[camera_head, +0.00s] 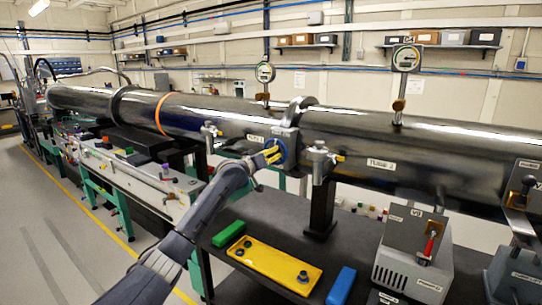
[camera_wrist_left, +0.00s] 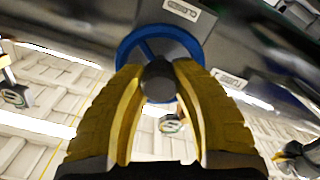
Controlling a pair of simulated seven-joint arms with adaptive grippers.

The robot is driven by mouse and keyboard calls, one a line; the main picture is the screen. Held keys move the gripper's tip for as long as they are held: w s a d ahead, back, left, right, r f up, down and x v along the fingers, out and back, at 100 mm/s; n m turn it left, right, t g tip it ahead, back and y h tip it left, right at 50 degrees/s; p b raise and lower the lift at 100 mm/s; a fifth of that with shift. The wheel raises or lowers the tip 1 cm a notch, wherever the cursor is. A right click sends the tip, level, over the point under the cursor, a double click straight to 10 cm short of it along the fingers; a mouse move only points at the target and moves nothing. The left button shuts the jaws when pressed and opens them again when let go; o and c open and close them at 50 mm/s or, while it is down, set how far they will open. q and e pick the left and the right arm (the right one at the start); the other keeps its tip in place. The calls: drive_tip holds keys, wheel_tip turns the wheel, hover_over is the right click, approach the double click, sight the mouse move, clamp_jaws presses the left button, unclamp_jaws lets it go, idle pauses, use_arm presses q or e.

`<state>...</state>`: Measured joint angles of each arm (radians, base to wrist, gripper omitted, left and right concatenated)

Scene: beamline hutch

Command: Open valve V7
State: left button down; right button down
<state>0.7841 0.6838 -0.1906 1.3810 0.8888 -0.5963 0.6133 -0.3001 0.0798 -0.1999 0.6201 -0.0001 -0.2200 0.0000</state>
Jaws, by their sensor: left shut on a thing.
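A blue handwheel (camera_head: 281,151) sits on the side of the large dark pipe, below a flange; no V7 marking is legible on it. My left gripper (camera_head: 271,155) reaches it from the front left and is shut on it. In the left wrist view, the yellow fingers (camera_wrist_left: 158,92) lie on both sides of the wheel's dark round hub (camera_wrist_left: 158,80). The blue rim (camera_wrist_left: 128,48) shows behind and above them. The fingers hide part of the rim and spokes. My right gripper is in neither view.
The dark pipe (camera_head: 400,140) crosses the scene, with gauges (camera_head: 407,59) on top. A yellow plate (camera_head: 272,262), green block (camera_head: 229,233) and blue block (camera_head: 341,286) lie on the dark bench below. A grey box with a red-handled lever (camera_head: 429,245) stands at right.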

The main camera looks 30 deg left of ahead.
use_arm(q)
drive_tip(key=shift+f+n, duration=0.35)
drive_tip(key=shift+n, duration=0.25)
drive_tip(key=shift+d+f, duration=0.1)
drive_tip(key=shift+d, duration=0.05)
drive_tip(key=c, duration=1.4)
unclamp_jaws()
drive_tip(key=shift+c, duration=0.2)
drive_tip(key=o, duration=0.5)
drive_tip(key=shift+r, duration=0.3)
drive_tip(key=shift+o, duration=0.2)
drive_tip(key=s, duration=1.2)
drive_tip(key=shift+a, duration=0.3)
